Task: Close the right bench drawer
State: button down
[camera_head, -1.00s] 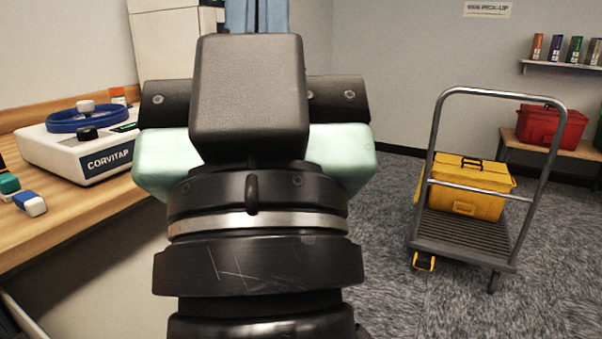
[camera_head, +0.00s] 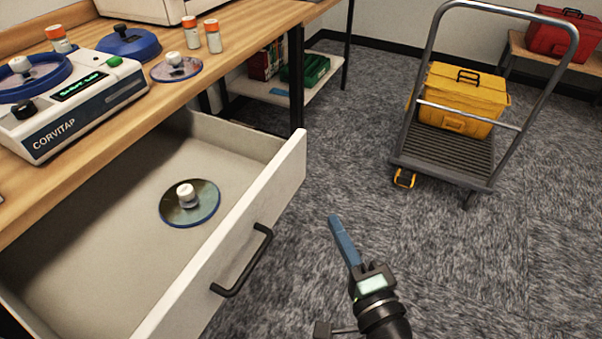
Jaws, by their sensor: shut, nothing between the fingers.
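The right bench drawer (camera_head: 286,190) is pulled well out from under the wooden bench. Its pale front faces the right and carries a black bar handle (camera_head: 245,262). A dark disc with a white knob (camera_head: 204,210) lies on the drawer floor. My gripper (camera_head: 335,221) is at the lower middle, over the carpet, to the right of the drawer front and handle. Its blue fingers are together and empty, and it looks clear of the handle.
A sorter labelled CORVITAP (camera_head: 62,130), orange-capped bottles (camera_head: 213,36) and another knobbed disc (camera_head: 176,70) stand on the bench. A cart (camera_head: 440,150) with a yellow toolbox (camera_head: 460,98) stands at the right. Carpet between drawer and cart is clear.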

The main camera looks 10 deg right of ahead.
jog(key=f+m, duration=0.1)
send_near(294, 174)
jog(key=w, duration=0.5)
jog(key=shift+w+a+r, duration=0.1)
jog(key=shift+w+a, duration=0.3)
jog(key=shift+a, duration=0.15)
jog(key=shift+a, duration=0.1)
